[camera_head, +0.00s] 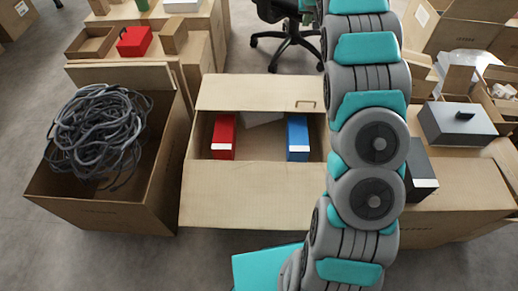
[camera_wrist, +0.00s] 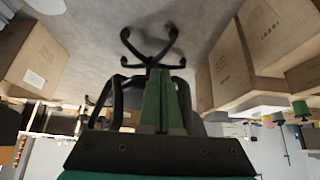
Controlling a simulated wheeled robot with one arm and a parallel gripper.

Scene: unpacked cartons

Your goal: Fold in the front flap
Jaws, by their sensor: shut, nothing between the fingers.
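The open carton (camera_head: 250,196) stands in the middle of the head view. Its front flap is the broad cardboard panel toward me, seeming to lie outward, though flap and front wall are hard to tell apart. The back flap (camera_head: 245,92) lies outward at the far side. Inside are a red box (camera_head: 223,137) and a blue box (camera_head: 297,138), with a pale item partly hidden between them. My gripper (camera_wrist: 161,78) shows in the wrist view, green fingers together and empty. It is outside the head view and apart from the carton, which the wrist view does not show clearly.
A carton with a coiled grey cable (camera_head: 100,135) stands at left. A dark grey box (camera_head: 457,124) sits on cartons at right. My arm covers the carton's right edge. An office chair (camera_head: 287,45) is behind; its base (camera_wrist: 150,45) shows in the wrist view.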

